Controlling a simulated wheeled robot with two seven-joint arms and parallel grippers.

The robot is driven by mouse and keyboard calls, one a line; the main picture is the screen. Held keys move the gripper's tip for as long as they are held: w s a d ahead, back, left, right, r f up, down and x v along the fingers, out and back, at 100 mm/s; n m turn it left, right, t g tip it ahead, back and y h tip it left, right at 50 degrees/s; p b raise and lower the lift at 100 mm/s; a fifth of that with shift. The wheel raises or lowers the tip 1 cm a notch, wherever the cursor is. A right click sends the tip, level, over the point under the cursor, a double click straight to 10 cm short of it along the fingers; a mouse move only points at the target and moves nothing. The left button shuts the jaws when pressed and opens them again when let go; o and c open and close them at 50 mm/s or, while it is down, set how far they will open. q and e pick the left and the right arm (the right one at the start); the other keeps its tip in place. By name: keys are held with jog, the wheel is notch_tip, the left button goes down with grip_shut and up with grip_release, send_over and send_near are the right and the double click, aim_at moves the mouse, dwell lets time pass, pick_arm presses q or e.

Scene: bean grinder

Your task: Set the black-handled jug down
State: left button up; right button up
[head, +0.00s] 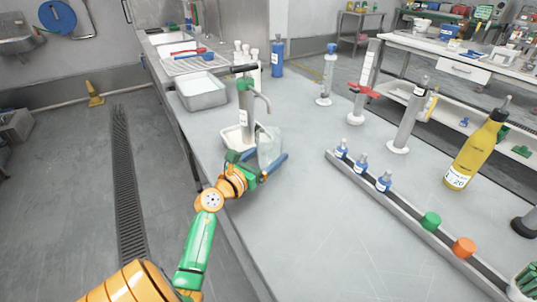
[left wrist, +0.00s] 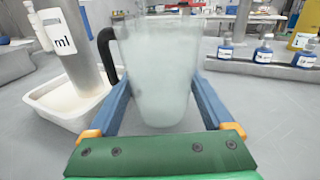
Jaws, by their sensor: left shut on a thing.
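The jug (left wrist: 160,80) is translucent, with a black handle (left wrist: 107,55) on its left side in the left wrist view. It stands upright between the two blue fingers of my left gripper (left wrist: 165,100), which is shut on it. In the head view the jug (head: 270,145) is at the grey bench's left part, just right of a tall dispenser. My left gripper (head: 268,165) reaches it from the front in that view. I cannot tell whether the jug's base touches the bench. My right gripper is not in view.
The dispenser (head: 246,110) stands in a white tray (head: 230,138) close beside the jug. A metal pan (head: 202,103) lies behind it. A rail (head: 410,215) with small blue bottles and coloured caps runs along the right. The bench between gripper and rail is clear.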

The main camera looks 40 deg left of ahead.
pick_arm(q)
jog(key=shift+f, duration=0.35)
jog(key=o, duration=1.3)
jog(key=shift+r, duration=0.35)
jog(key=shift+r+p, duration=0.6)
jog(key=s, duration=0.4)
jog(key=s+b, duration=0.1)
jog(key=s, duration=0.2)
jog(key=s+d+b, duration=0.1)
jog(key=s, duration=0.3)
jog(key=shift+s+d+f, duration=0.1)
jog(key=shift+s+f, duration=0.15)
jog(key=shift+s, duration=0.05)
jog(key=shift+s+r, duration=0.15)
jog(key=shift+s, duration=0.05)
